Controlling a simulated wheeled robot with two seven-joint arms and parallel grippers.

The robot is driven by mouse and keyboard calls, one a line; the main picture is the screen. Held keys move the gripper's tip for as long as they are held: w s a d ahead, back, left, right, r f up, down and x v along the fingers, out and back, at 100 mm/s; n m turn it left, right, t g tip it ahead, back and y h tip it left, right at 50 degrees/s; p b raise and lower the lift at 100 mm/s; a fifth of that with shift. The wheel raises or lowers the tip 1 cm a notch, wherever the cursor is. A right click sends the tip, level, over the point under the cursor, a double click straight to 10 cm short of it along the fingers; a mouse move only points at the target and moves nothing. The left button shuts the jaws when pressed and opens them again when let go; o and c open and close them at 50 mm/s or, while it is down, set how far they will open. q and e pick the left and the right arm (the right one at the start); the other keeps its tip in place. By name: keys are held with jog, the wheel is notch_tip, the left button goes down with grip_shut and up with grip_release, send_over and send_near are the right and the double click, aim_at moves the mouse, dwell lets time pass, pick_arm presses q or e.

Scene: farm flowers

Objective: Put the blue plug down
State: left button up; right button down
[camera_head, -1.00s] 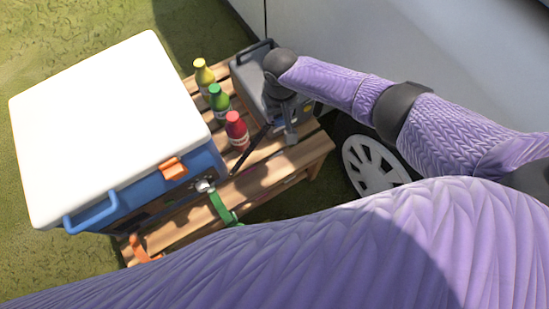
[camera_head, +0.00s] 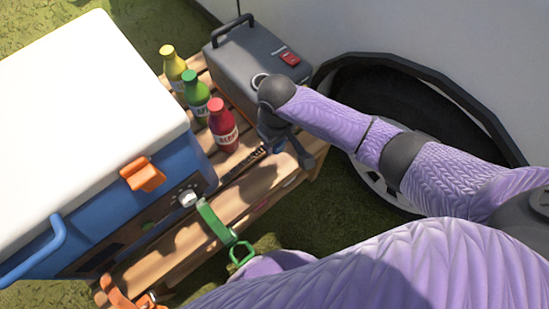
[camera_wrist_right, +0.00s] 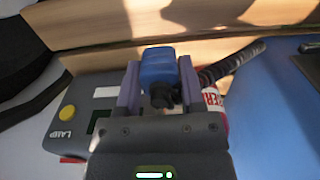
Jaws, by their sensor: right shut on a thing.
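The blue plug (camera_wrist_right: 158,66) sits between the two fingers of my right gripper (camera_wrist_right: 160,88) in the right wrist view, which is shut on it. A dark ribbed cable (camera_wrist_right: 232,60) lies just right of the plug. Wooden slats (camera_wrist_right: 105,25) lie beyond the plug; I cannot tell whether it touches them. In the head view my right gripper (camera_head: 285,150) points down over the bench, beside the front of the grey box (camera_head: 250,65). The plug is hidden there by my wrist. My left gripper is not in view.
A red bottle (camera_head: 223,128), a green bottle (camera_head: 196,97) and a yellow-capped bottle (camera_head: 173,66) stand left of the grey box. A white-lidded blue cooler (camera_head: 90,100) fills the left. A vehicle wheel (camera_head: 385,185) is at the right. Some front slats (camera_head: 160,255) are bare.

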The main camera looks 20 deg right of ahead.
aim_at(276, 162)
notch_tip(276, 162, down, 6)
jog(key=b, duration=0.3)
jog(key=shift+s+f+b, duration=0.1)
jog(key=shift+f+b, duration=0.15)
jog(key=shift+b, duration=0.1)
jog(key=shift+f+b, duration=0.45)
jog(key=shift+f, duration=0.1)
jog(key=shift+r, duration=0.25)
jog(key=shift+f, duration=0.65)
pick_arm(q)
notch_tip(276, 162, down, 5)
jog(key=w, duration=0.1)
pick_arm(e)
jog(key=shift+c, duration=1)
grip_release()
jog(key=shift+r, duration=0.25)
jog(key=r+p, duration=0.1)
jog(key=r, duration=0.1)
jog(key=r+p, duration=0.2)
jog(key=shift+w+r, duration=0.2)
jog(key=shift+r, duration=0.15)
notch_tip(276, 162, up, 8)
jog(key=p, duration=0.6)
jog(key=shift+s+r, duration=0.1)
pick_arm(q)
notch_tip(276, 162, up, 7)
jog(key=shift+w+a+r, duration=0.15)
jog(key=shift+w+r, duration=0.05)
